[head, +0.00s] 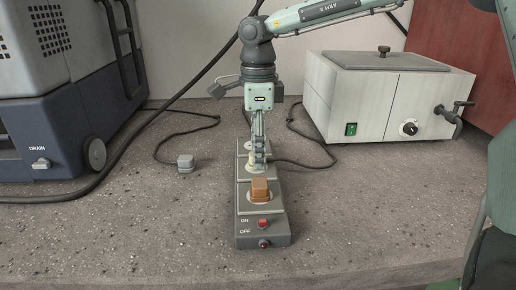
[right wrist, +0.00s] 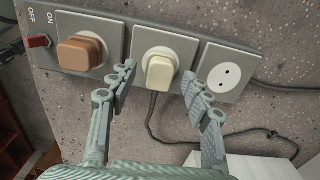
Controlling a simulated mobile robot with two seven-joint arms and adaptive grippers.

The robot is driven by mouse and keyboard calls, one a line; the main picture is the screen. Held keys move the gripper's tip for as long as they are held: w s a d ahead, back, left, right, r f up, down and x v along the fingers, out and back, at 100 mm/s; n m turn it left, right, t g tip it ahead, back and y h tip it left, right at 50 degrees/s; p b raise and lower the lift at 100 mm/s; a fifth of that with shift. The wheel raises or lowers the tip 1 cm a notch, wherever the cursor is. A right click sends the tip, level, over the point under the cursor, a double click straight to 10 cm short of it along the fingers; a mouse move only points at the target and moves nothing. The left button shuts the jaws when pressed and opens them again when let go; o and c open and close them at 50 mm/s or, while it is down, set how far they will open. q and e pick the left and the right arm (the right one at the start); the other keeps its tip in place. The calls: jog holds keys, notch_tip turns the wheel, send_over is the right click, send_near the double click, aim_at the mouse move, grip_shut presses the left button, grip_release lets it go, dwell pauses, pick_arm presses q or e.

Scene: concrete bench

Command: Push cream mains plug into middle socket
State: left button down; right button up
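The grey socket strip (head: 262,226) lies on the bench, pointing away from me. The cream mains plug (right wrist: 160,72) stands at the middle socket (right wrist: 181,43); I cannot tell how deep it sits. In the head view the plug (head: 253,161) is partly hidden by my fingers. My right gripper (right wrist: 160,80) is open, its fingers on either side of the plug with gaps showing; it also appears over the strip in the head view (head: 259,156). The plug's dark cable (right wrist: 151,112) trails off. My left gripper is not in view.
A brown-orange plug (head: 260,189) sits in the near socket, by the red switch (head: 263,223). The far socket (right wrist: 225,71) is empty. A grey plug (head: 185,161) lies left of the strip. A white box (head: 385,98) stands right, a blue machine (head: 70,120) left.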

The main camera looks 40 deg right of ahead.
notch_tip(320, 180, up, 12)
dwell(0.6)
dwell(0.5)
